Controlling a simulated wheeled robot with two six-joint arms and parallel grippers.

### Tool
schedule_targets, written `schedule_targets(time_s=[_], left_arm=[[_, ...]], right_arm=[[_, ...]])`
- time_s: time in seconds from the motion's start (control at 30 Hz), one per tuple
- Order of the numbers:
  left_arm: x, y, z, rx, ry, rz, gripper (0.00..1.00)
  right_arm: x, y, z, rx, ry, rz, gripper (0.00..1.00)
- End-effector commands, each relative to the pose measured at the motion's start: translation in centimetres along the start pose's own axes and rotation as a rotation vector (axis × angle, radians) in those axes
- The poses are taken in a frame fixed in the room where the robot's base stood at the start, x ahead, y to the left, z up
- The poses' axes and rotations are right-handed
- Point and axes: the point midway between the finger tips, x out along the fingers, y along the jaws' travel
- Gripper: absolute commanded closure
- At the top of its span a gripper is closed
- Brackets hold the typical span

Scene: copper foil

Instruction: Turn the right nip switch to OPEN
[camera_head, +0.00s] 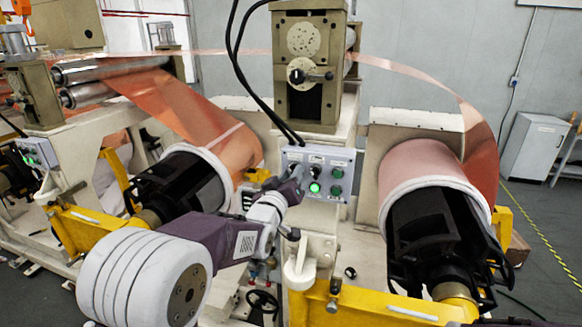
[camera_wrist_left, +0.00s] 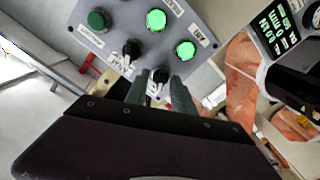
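The grey control panel (camera_head: 326,160) sits between the two rolls, with green buttons and black switches. In the left wrist view the panel (camera_wrist_left: 205,30) shows tilted, with two black switches. One switch (camera_wrist_left: 131,48) is beside a label with NIP on it. The other switch (camera_wrist_left: 159,76) is nearer, between the fingertips of my left gripper (camera_wrist_left: 157,88). The fingers stand on both sides of it with a gap; contact cannot be made out. In the head view my left gripper (camera_head: 291,182) is at the panel's left side and covers part of it. My right gripper is out of view.
Copper foil rolls stand left (camera_head: 232,150) and right (camera_head: 415,170) of the panel. Black cables (camera_head: 240,75) hang above it. Yellow arms (camera_head: 355,308) and a white handle (camera_head: 300,268) are below. A lit green display (camera_wrist_left: 275,30) shows in the left wrist view.

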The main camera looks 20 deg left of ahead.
Motion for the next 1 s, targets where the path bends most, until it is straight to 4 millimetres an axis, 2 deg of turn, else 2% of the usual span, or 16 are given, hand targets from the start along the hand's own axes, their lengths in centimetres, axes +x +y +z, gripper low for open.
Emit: schedule_targets(time_s=[0.27, 0.3, 0.4, 0.77, 1.0], left_arm=[[0.4, -0.1, 0.1, 0.0, 0.0, 0.0, 0.7], [0.4, -0.1, 0.1, 0.0, 0.0, 0.0, 0.73], [0.4, -0.1, 0.1, 0.0, 0.0, 0.0, 1.0], [0.4, -0.1, 0.3, 0.016, -0.001, 0.0, 1.0], [0.4, -0.3, 0.6, 0.123, -0.001, 0.0, 1.0]], right_arm=[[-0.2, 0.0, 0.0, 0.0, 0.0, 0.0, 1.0], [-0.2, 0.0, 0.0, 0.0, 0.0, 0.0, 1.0], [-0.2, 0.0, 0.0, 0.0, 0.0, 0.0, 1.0], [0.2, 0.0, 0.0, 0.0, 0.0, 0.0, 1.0], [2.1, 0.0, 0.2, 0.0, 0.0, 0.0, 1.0]])
